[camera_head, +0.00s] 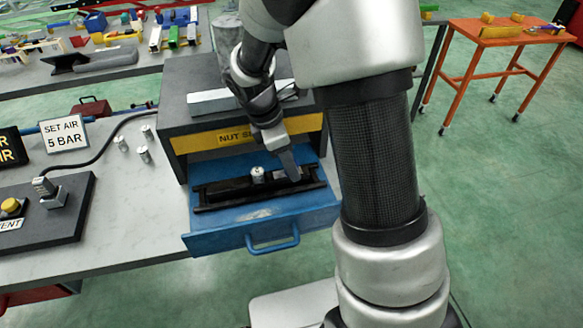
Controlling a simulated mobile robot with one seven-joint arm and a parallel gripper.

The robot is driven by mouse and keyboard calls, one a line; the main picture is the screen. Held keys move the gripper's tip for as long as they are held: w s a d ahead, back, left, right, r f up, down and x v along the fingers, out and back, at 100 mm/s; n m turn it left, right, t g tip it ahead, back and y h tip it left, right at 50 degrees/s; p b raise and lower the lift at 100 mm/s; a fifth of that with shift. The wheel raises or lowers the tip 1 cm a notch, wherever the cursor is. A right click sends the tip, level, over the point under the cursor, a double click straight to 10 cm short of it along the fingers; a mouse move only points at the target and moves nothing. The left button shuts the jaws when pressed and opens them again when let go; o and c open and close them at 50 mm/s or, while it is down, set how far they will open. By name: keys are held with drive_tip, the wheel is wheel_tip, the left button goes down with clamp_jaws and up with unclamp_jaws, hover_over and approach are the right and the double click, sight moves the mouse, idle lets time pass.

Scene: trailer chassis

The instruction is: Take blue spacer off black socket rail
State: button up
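The black socket rail (230,192) lies lengthwise in the open blue drawer. A silver socket (258,175) stands upright near the middle of the rail. I cannot make out a blue spacer on the rail; the right part of the rail is partly covered by my gripper. My gripper (290,174) points down over the right half of the rail, to the right of the silver socket. Its fingers are seen nearly edge-on, so their gap and any touch on the rail cannot be told.
The blue drawer (215,243) sticks out of a dark cabinet (187,82) with a yellow label. Loose silver sockets (143,154) stand on the grey bench (125,220) to the left. A black plate (70,222) with a hose fitting is further left. An orange table (480,35) stands behind right.

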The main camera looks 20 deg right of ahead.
drive_tip(key=shift+c, duration=0.4)
clamp_jaws()
drive_tip(key=shift+r, duration=0.1)
